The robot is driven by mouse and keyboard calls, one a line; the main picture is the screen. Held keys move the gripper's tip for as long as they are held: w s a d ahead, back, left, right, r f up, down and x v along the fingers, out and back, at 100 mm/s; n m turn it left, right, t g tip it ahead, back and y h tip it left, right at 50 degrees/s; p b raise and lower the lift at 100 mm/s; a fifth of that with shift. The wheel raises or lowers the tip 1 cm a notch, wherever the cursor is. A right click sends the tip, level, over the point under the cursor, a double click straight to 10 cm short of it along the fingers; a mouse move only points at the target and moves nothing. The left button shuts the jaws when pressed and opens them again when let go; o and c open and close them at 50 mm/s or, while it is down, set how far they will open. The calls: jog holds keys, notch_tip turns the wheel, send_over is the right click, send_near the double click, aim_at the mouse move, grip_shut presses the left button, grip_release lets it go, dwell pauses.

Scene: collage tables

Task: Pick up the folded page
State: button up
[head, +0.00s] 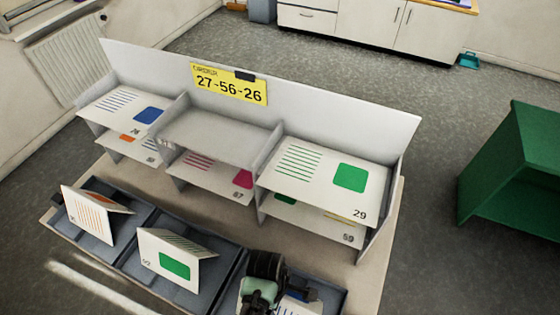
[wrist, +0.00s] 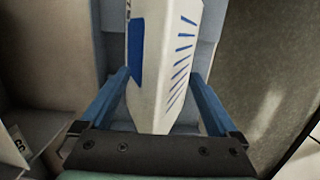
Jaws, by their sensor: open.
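A folded white page with blue lines and a blue patch (wrist: 160,60) stands tented between the fingers of my gripper (wrist: 161,76) in the wrist view. The blue fingers are spread, one on each side of the page; I cannot tell whether either touches it. In the head view this page (head: 291,306) is mostly hidden behind my wrist, in the right tray. Two other folded pages stand tented in trays: one with orange lines (head: 95,213) on the left, one with a green patch (head: 176,258) in the middle.
Dark grey trays (head: 133,232) line the table's near edge. Behind them a grey shelf unit (head: 215,128) holds flat numbered pages, with its upper middle compartment empty. A yellow card (head: 229,84) on its back panel reads 27-56-26. A green cabinet (head: 515,170) stands right.

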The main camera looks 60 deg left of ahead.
jog(key=shift+c, duration=0.3)
grip_shut()
jog(key=shift+r, duration=0.15)
